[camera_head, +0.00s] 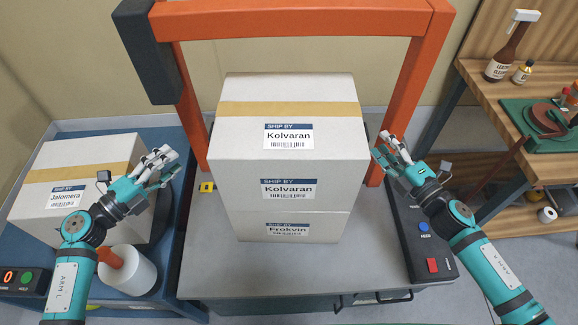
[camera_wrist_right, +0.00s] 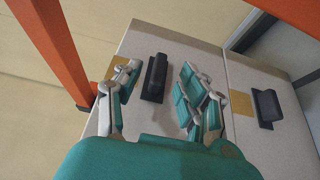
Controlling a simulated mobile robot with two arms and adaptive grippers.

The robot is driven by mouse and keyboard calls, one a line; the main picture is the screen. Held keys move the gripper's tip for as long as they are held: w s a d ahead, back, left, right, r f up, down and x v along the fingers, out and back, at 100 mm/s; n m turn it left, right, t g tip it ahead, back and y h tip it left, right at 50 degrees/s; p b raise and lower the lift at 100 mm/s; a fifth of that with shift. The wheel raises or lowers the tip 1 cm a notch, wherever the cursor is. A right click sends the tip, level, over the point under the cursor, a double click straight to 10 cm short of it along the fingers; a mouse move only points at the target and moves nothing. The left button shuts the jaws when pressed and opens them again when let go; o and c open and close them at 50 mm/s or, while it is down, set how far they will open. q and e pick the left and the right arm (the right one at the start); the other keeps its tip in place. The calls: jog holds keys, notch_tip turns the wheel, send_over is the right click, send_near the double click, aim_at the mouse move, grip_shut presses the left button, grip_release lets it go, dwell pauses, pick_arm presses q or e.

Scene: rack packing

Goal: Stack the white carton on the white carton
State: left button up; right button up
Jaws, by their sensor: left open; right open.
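A white carton (camera_head: 235,138) labelled Kolvaran sits squarely on top of another white carton (camera_head: 325,229) labelled Frokvin, on the grey table; I see no gap between them. My right gripper (camera_head: 392,150) is open beside the upper carton's right side. In the right wrist view, its spread fingers (camera_wrist_right: 160,88) are on either side of a dark handle (camera_wrist_right: 158,72) on a carton side, not closed on it. My left gripper (camera_head: 155,170) is open and empty, away from the stack, over the right edge of a separate white carton (camera_head: 90,153) labelled Jalomera.
An orange frame (camera_head: 290,22) arches behind the stack, its posts close on both sides. A white cylinder (camera_head: 128,272) stands on the blue left table (camera_head: 75,125). A control panel with buttons (camera_head: 424,228) is at right. A wooden bench (camera_head: 490,100) holds bottles.

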jog(key=v, duration=0.5)
jog(key=shift+s, duration=0.15)
dwell(0.3)
